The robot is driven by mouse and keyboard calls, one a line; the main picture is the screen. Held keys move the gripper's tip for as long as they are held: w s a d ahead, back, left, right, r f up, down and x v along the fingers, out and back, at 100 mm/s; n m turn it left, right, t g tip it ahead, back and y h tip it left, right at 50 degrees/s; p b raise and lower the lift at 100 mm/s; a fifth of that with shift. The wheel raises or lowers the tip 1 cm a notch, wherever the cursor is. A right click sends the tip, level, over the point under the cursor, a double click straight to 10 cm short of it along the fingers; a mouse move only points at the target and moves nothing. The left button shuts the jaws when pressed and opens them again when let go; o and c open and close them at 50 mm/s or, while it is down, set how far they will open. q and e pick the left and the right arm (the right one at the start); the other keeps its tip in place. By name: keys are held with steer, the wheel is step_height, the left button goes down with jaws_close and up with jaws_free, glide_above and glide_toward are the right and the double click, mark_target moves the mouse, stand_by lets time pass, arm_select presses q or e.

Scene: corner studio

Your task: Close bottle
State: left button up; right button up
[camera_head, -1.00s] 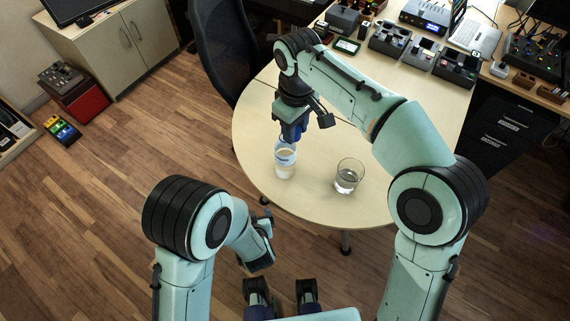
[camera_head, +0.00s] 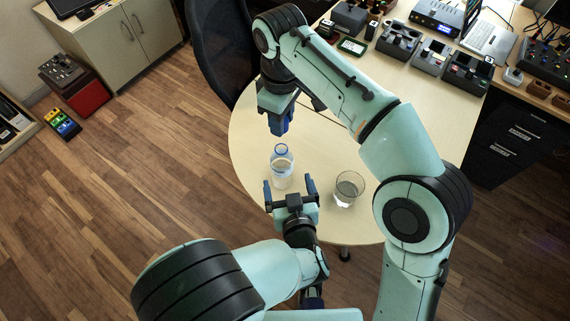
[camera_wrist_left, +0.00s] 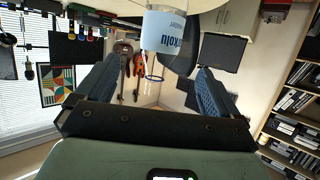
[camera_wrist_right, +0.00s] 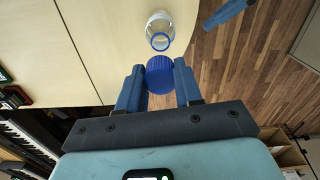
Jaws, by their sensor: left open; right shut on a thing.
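A clear bottle (camera_head: 281,172) with a blue-lettered label stands upright on the round table end, its open neck ringed in blue. It also shows in the left wrist view (camera_wrist_left: 167,30) and right wrist view (camera_wrist_right: 159,28). My right gripper (camera_head: 279,122) is shut on a blue cap (camera_wrist_right: 160,74), held above and apart from the bottle. The cap is hard to tell from the blue fingers in the head view. My left gripper (camera_head: 290,186) is open and empty at the near side of the bottle, its fingers pointing toward it.
A glass (camera_head: 348,188) with clear liquid stands right of the bottle, near my left gripper. The pale table (camera_head: 245,150) is otherwise clear around them. A dark chair (camera_head: 218,50) stands behind left; devices and a laptop (camera_head: 490,42) line the back right.

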mark_target(281, 156)
arm_select(q)
steer(key=shift+a, duration=0.1)
arm_select(e)
steer(key=shift+s, duration=0.1)
arm_select(q)
steer(key=x, duration=1.2)
steer(key=c, duration=1.5)
arm_select(e)
steer(key=shift+f, duration=2.5)
steer(key=shift+f, duration=0.15)
steer(key=shift+f, duration=0.75)
steer(key=shift+f, duration=0.55)
